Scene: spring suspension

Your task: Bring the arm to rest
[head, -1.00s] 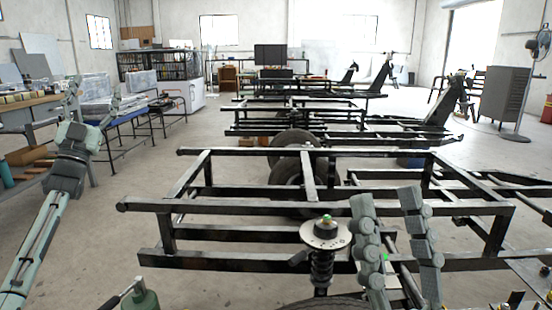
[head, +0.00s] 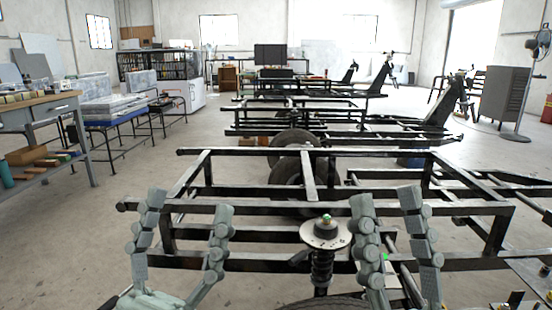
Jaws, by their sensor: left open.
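My left gripper (head: 189,203) is at the lower left in the head view, in front of the black frame. Its two grey-green fingers point up and stand wide apart, with nothing between them. The spring strut (head: 322,268) stands upright between the two grippers, with a pale round top plate (head: 326,236).
A black metal chassis frame (head: 265,262) fills the middle, with more frames behind it. A workbench (head: 45,108) and a blue-edged table (head: 108,122) stand at the left. The floor between them and the frame is clear.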

